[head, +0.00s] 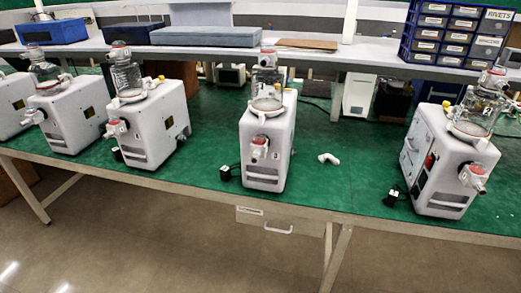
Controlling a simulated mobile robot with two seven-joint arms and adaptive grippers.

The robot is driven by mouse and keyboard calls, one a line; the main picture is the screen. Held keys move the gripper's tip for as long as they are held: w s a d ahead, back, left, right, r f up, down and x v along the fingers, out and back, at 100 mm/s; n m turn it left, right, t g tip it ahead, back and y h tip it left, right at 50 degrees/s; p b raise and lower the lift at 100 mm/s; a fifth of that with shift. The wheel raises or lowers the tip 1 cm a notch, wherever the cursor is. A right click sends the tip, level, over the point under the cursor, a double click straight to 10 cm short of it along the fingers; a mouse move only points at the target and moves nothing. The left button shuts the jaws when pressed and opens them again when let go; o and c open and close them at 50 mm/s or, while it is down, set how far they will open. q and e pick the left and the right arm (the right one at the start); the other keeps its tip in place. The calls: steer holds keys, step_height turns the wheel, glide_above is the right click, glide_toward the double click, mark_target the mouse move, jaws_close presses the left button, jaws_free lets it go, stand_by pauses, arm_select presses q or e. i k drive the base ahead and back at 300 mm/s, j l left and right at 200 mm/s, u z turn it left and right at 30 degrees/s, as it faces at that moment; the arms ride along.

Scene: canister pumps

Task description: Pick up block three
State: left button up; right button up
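No plain loose block shows in the head view. Several white box-shaped pumps with clear canisters stand upright on the green table top. The middle pump (266,140) has a small dark mark on its front, too small to read surely. A second pump (148,125) stands left of it, and another (436,165) stands at the right. A further pump (65,115) is at the left, beside one cut off by the picture's edge. A small white elbow-shaped piece (328,158) lies on the table right of the middle pump. Neither of my grippers is in view.
The green table (345,185) has free room between the middle and right pumps. Small black plugs lie near several pumps. Behind, a raised shelf (385,56) holds blue drawer bins (448,32) and trays. A drawer (278,222) hangs below the table's front edge.

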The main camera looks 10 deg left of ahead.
mark_target(259, 145)
steer(key=i+l+u, duration=0.1)
steer(key=i+l, duration=0.2)
steer(key=i, duration=0.25)
steer(key=i+l+u, duration=0.1)
steer(key=i+l, duration=0.3)
steer(key=i, duration=0.1)
